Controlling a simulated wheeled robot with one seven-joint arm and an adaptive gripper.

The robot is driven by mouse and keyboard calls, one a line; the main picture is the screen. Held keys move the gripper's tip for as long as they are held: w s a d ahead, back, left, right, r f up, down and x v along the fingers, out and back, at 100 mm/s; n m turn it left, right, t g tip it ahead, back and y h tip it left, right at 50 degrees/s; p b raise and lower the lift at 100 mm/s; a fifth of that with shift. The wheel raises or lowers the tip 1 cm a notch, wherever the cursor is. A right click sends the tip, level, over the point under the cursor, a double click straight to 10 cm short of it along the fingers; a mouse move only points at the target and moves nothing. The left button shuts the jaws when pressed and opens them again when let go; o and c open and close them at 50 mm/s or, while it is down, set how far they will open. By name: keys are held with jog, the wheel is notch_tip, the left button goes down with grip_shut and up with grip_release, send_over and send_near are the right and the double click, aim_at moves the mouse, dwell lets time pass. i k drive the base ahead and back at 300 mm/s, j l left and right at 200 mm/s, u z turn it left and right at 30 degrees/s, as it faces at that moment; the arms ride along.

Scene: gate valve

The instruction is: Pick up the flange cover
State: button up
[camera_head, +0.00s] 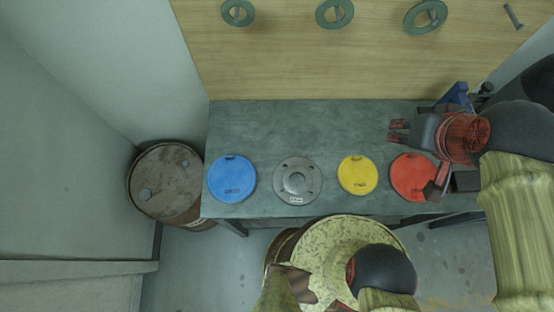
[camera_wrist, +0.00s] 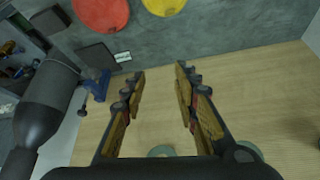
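Several round discs lie in a row on the grey bench in the head view: a blue cover (camera_head: 232,179), a grey metal flange disc (camera_head: 298,181) with a raised centre and holes, a yellow cover (camera_head: 357,175) and a red cover (camera_head: 412,177). I cannot tell which one the task calls the flange cover. My gripper (camera_head: 393,131) is over the bench's right part, behind the red cover, apart from all discs. In the wrist view my gripper (camera_wrist: 160,72) is open and empty; the red cover (camera_wrist: 101,12) and yellow cover (camera_wrist: 163,5) show at its top edge.
The bench (camera_head: 260,120) is clear behind the discs. A blue vise (camera_head: 456,95) stands at the back right, beside my arm. Green rings (camera_head: 335,13) are on the wooden board (camera_head: 290,60). A rusty drum (camera_head: 165,180) stands left of the bench.

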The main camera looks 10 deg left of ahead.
aim_at(410, 172)
jog(key=u, duration=1.25)
jog(key=z, duration=2.15)
jog(key=i+l+u, duration=0.1)
jog(key=l+u, duration=0.3)
jog(key=l, duration=0.2)
jog(key=l+u, duration=0.4)
jog(key=l, duration=0.2)
